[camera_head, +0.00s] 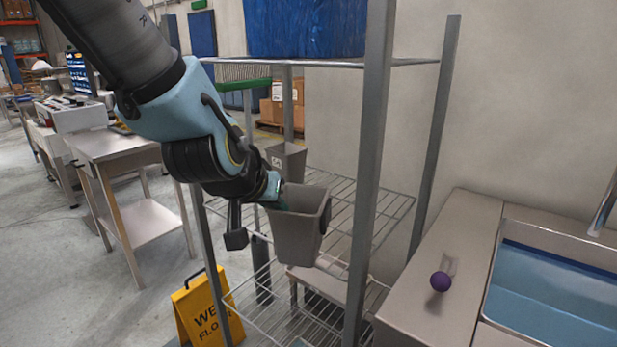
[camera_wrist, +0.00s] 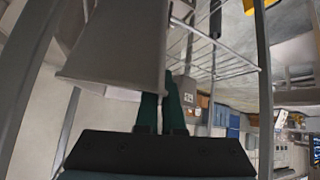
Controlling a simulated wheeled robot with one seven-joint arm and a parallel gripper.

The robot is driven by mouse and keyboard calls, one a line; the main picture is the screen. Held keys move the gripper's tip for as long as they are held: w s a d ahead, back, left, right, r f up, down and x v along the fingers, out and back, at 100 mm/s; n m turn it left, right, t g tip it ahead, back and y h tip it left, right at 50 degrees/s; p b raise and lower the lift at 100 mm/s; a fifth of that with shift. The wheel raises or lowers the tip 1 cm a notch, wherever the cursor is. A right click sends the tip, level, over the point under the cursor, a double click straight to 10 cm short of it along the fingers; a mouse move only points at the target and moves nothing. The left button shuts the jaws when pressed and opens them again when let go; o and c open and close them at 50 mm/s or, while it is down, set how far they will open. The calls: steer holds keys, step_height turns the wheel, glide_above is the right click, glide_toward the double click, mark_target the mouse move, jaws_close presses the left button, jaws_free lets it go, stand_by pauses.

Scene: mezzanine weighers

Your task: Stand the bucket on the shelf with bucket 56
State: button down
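My gripper (camera_head: 276,200) is shut on the wall of a grey tapered bucket (camera_head: 297,238) near its rim. The bucket is roughly upright, at the front of a metal wire rack. In the wrist view the held bucket (camera_wrist: 115,45) fills the upper left, and the green fingers (camera_wrist: 164,108) reach its wall. A second grey bucket (camera_head: 286,161) with a small white label stands on the middle wire shelf (camera_head: 388,208), farther back. It also shows in the wrist view (camera_wrist: 186,90). The label's number is too small to read. The held bucket hides part of the shelf.
Rack posts (camera_head: 370,180) stand close right of the held bucket. A blue bin (camera_head: 305,28) sits on the top shelf. A grey item (camera_head: 335,283) is below. A yellow wet-floor sign (camera_head: 208,310) stands at lower left. The middle shelf's right part is bare.

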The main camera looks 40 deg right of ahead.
steer(key=shift+d+r+p, duration=0.2)
steer(key=shift+d+p, duration=0.3)
steer(key=shift+p, duration=0.15)
steer(key=w+d+f+b, duration=0.1)
steer(key=w+d+f, duration=0.3)
steer(key=w+d, duration=0.4)
steer(key=d, duration=0.4)
steer(key=shift+d+b, duration=0.2)
steer(key=shift+b, duration=0.2)
steer(key=shift+w, duration=0.1)
steer(key=c, duration=1.5)
jaws_free()
steer(key=shift+f, duration=0.2)
steer(key=o, duration=0.5)
steer(key=shift+c, duration=0.2)
steer(key=shift+r, duration=0.1)
